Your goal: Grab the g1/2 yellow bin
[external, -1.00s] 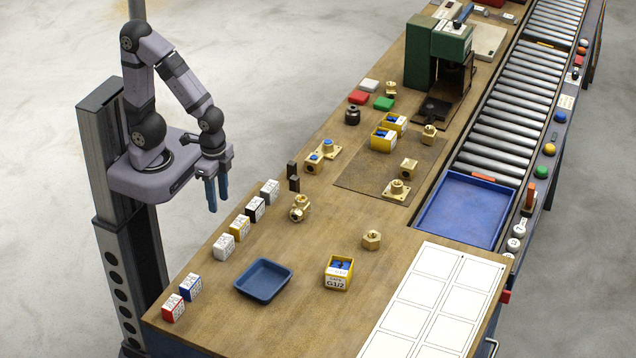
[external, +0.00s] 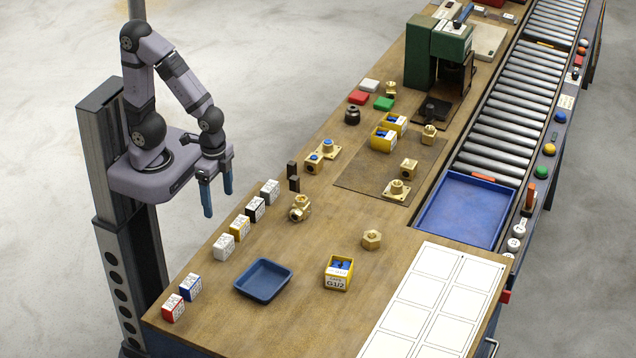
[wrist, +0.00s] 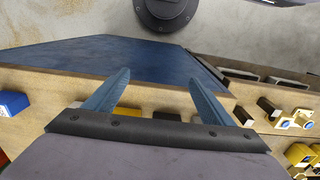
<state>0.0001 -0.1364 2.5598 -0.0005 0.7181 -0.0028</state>
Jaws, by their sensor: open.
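The yellow bin marked G1/2 (external: 338,283) stands on the front part of the wooden table, with blue pieces inside it. My gripper (external: 218,198) has two blue fingers, spread apart and empty. It hangs off the table's left edge, well to the left of and behind the bin. In the wrist view my gripper (wrist: 158,88) is also open with nothing between its fingers. I cannot make out the G1/2 bin in the wrist view.
A blue tray (external: 263,291) lies left of the bin, and a brass fitting (external: 371,240) stands behind it. Several small labelled boxes line the left edge. Other yellow bins (external: 383,139) stand farther back. A white grid sheet (external: 425,300) lies to the right.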

